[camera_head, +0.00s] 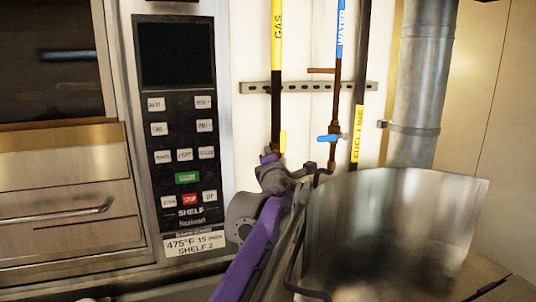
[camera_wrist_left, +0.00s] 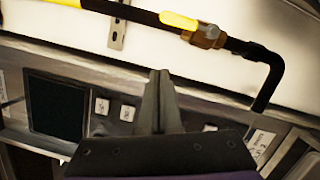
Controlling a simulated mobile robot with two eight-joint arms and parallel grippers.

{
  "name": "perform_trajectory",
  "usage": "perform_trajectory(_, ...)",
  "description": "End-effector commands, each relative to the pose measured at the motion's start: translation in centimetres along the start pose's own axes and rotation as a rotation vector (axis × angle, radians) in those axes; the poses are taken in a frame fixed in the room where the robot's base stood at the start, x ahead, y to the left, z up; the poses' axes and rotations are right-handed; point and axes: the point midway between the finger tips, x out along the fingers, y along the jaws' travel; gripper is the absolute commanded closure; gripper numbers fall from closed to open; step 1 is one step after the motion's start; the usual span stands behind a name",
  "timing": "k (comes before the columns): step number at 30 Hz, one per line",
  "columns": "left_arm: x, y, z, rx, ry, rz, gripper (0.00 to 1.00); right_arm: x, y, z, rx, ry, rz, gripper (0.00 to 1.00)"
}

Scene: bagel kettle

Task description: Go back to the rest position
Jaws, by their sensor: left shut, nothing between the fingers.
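My left arm, with a purple link, reaches up from the bottom middle of the head view. My left gripper (camera_head: 285,168) is at its far end, just below the yellow gas valve handle (camera_head: 283,141) and left of the blue water valve handle (camera_head: 328,138). Its fingertips are hard to make out there. In the left wrist view the two fingers (camera_wrist_left: 160,76) lie together, shut and empty, pointing toward the wall. A yellow and black pipe with a brass fitting (camera_wrist_left: 205,36) crosses above them, apart from the fingertips in the picture. My right gripper is not in view.
A large steel kettle (camera_head: 400,225) stands close to the right of my left arm. An oven control panel (camera_head: 178,120) and oven door (camera_head: 60,200) are on the left. A grey duct (camera_head: 425,80) is at right.

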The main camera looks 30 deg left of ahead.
Motion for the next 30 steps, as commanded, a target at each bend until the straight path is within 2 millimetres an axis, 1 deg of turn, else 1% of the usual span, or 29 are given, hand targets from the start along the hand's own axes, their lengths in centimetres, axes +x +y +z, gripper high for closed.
perform_trajectory(12,0.0,0.0,0.0,-0.006,0.001,0.0,1.0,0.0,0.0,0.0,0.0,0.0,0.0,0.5)
perform_trajectory(14,-0.3,-0.2,-0.3,-0.045,0.009,-0.005,1.0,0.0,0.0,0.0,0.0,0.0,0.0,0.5)
perform_trajectory(16,-1.1,-0.9,-1.1,-0.164,0.035,-0.019,1.0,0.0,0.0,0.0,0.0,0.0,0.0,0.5)
perform_trajectory(17,-1.6,-1.3,-1.7,-0.241,0.054,-0.026,1.0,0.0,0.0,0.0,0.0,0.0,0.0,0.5)
perform_trajectory(20,-4.3,-3.8,-4.4,-0.611,0.149,-0.057,1.0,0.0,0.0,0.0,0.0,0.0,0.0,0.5)
perform_trajectory(21,-5.7,-5.2,-5.7,-0.791,0.202,-0.068,1.0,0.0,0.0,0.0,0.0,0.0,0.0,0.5)
perform_trajectory(23,-8.1,-7.7,-7.7,-1.072,0.296,-0.076,1.0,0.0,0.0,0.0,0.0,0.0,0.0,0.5)
perform_trajectory(24,-9.8,-9.4,-9.0,-1.258,0.366,-0.075,1.0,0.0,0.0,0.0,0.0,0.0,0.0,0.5)
perform_trajectory(26,-12.6,-12.3,-10.8,-1.53,0.481,-0.063,1.0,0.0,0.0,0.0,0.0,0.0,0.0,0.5)
perform_trajectory(27,-14.5,-14.3,-12.0,-1.706,0.566,-0.047,1.0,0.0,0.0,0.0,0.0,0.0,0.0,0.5)
perform_trajectory(29,-17.6,-17.3,-13.6,-1.96,0.705,-0.007,1.0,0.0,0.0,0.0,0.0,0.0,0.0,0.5)
perform_trajectory(30,-19.7,-19.4,-14.5,-2.12,0.804,0.03,1.0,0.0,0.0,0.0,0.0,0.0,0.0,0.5)
